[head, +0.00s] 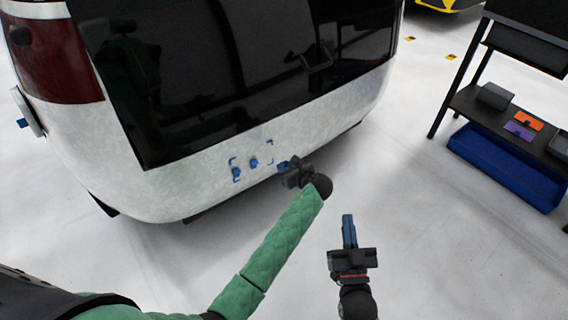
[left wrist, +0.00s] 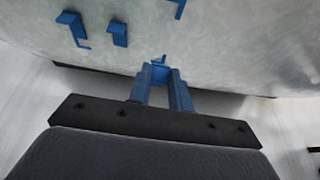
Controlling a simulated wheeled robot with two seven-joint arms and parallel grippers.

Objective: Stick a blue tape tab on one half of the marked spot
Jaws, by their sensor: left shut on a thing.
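The marked spot, outlined by blue corner marks (head: 270,142), is on the white lower rear panel of the van (head: 190,165). Two blue tabs, a left one (head: 236,173) and a right one (head: 254,163), stand out from the panel there; the left wrist view also shows the left tab (left wrist: 72,26) and right tab (left wrist: 118,34). My left gripper (head: 283,166) is close to the panel, right of both tabs. Its blue fingers (left wrist: 163,84) are shut on a small blue tab (left wrist: 160,72), mostly hidden between them. My right gripper (head: 348,229) is away from the van, its fingers together; no held thing shows.
A dark shelf rack (head: 470,105) at the right holds an orange item (head: 528,120), a purple item (head: 519,131) and grey boxes. A blue bin (head: 500,165) is beneath. The pale floor between van and rack is clear.

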